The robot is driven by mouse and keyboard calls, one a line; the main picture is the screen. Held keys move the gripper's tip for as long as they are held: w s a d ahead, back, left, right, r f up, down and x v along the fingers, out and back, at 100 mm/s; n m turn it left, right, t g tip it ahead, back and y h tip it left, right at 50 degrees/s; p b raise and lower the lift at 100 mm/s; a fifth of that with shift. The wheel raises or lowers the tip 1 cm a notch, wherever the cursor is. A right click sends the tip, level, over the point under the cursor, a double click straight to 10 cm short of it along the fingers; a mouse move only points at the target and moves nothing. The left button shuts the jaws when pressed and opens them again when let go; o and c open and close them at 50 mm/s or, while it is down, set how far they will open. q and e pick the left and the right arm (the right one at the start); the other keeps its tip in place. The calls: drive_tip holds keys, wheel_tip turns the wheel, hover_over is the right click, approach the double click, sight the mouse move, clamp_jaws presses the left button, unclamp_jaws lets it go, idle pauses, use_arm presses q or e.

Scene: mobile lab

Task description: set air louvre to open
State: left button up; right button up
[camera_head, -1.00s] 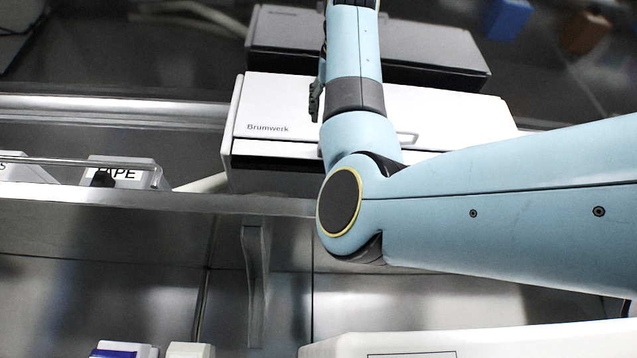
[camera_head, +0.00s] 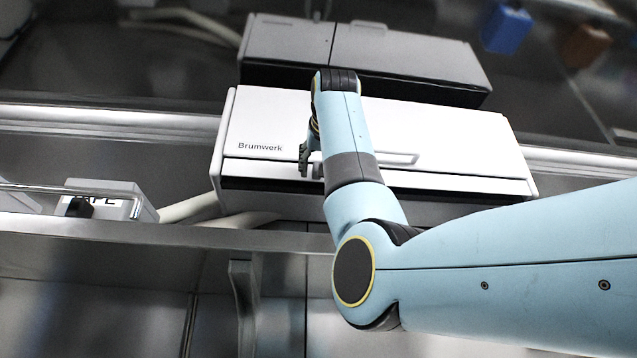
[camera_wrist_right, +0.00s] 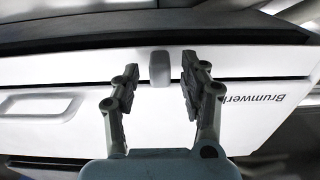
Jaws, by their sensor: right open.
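The white Brumwerk air unit (camera_head: 260,120) is mounted at the middle of the head view. Its louvre is the white strip (camera_head: 460,184) along the lower front edge, above a dark slot. In the right wrist view the unit appears upside down, with the louvre strip (camera_wrist_right: 80,68) below the dark slot (camera_wrist_right: 220,32). In the head view the right gripper (camera_head: 308,160) is partly hidden by my arm. My left gripper is out of view.
Blue (camera_head: 506,28) and brown (camera_head: 585,45) blocks are at the upper right.

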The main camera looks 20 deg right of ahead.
clamp_jaws()
idle(1.4)
unclamp_jaws()
drive_tip(key=v, duration=1.2)
